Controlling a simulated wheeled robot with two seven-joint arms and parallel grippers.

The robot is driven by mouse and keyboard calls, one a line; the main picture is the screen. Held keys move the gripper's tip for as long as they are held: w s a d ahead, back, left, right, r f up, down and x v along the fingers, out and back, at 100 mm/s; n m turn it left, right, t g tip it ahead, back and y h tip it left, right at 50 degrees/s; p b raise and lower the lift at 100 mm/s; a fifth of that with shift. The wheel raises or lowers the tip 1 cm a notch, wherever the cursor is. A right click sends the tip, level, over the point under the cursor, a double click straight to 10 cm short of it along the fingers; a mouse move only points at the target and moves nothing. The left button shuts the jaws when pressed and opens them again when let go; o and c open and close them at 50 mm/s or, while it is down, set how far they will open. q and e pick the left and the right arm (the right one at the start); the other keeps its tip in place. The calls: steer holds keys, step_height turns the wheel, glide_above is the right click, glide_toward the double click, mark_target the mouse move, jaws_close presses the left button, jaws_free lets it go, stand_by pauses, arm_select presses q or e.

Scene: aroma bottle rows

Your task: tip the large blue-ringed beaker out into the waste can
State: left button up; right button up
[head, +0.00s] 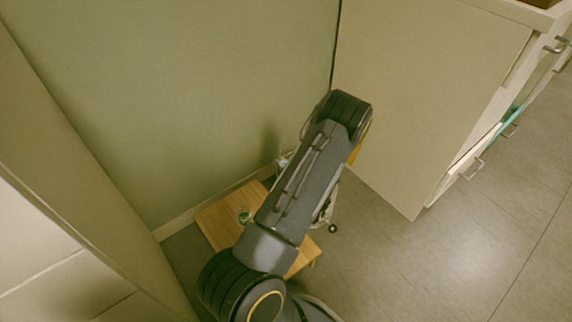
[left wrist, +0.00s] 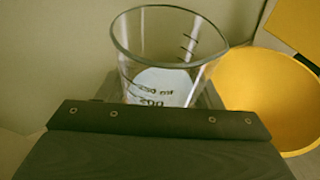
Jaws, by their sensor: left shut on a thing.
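My left gripper (left wrist: 160,118) is shut on a clear glass beaker (left wrist: 165,50) in the left wrist view. The beaker is about upright, with dark graduation marks and a white patch on its wall. I cannot make out a blue ring or tell its contents. The yellow waste can (left wrist: 268,95) is open and stands just right of the beaker, its yellow lid (left wrist: 298,22) raised. In the head view my left arm covers the gripper and the beaker; only a yellow sliver of the can (head: 356,152) shows beside the arm. My right gripper is out of view.
A low wooden stool or table (head: 222,222) stands beneath my arm, with a small item (head: 244,217) on it. A green-grey wall is behind. A pale cabinet (head: 425,95) stands at the right. Grey floor (head: 440,270) is clear at the lower right.

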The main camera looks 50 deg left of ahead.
arm_select(q)
steer(key=shift+w+d+r+m+g+p, duration=0.2)
steer(key=shift+w+r+m+g+p, duration=0.4)
steer(key=shift+m+p, duration=0.35)
steer(key=shift+w+d+r+m+g+y+p, duration=0.2)
steer(key=shift+w+r+m+g+y+p, duration=0.1)
steer(key=shift+w+r+m+y+p, duration=0.45)
steer(key=shift+s+f+m+g, duration=0.1)
steer(key=shift+f+m+g, duration=0.2)
steer(key=shift+f+m, duration=0.25)
steer(key=shift+r+m+g+p, duration=0.3)
steer(key=shift+r+m+p, duration=0.25)
steer(key=shift+p, duration=0.1)
steer(key=shift+f+m+g+y+b, duration=0.25)
steer(key=shift+f+m+g+b, duration=0.15)
steer(key=shift+m, duration=0.5)
steer(key=shift+r, duration=0.1)
steer(key=shift+m+y, duration=0.3)
steer(key=shift+m, duration=0.2)
